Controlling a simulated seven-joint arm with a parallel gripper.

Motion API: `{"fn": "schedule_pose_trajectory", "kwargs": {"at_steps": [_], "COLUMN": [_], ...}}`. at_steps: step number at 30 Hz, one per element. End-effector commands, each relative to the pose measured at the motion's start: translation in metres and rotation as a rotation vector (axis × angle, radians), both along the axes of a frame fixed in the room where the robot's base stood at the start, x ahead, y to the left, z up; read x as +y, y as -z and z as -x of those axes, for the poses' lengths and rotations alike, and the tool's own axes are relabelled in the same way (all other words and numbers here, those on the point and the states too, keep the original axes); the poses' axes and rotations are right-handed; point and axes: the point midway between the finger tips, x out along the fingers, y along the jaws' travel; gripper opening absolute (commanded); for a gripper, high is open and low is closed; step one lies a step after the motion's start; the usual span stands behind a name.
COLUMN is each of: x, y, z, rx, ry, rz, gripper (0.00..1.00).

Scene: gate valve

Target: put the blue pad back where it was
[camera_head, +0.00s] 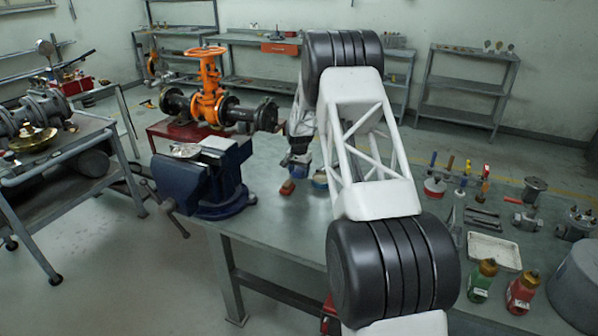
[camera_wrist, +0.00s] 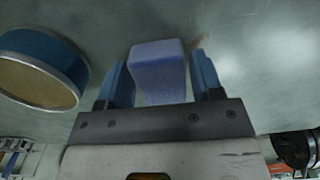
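The blue pad (camera_wrist: 158,72) is a small block with rounded edges. In the head view my gripper (camera_head: 299,168) is low over the workbench, right of the vise. The pad's contact with the bench is hidden.
A round blue tin (camera_wrist: 38,70) is close on the left in the wrist view; in the head view it (camera_head: 320,180) is just right of my gripper. A blue vise (camera_head: 205,178) stands left. Tools and bottles (camera_head: 482,280) crowd the bench's right side.

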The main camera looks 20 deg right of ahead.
Motion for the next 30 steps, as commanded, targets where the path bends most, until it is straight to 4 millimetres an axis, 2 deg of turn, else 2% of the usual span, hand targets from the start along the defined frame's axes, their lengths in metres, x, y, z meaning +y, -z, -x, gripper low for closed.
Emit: {"fn": "schedule_pose_trajectory", "kwargs": {"at_steps": [3,11,17,23,30], "x": [0.0,0.0,0.0,0.0,0.0], "y": [0.0,-0.001,-0.008,-0.028,-0.066], "z": [0.0,0.0,0.0,0.0,0.0], "rx": [0.0,0.0,-0.001,-0.002,-0.002], "ry": [0.0,0.0,0.0,0.0,0.0], "rz": [0.0,0.0,0.0,0.001,0.001], "gripper": [0.74,0.74,0.74,0.74,0.74]}}
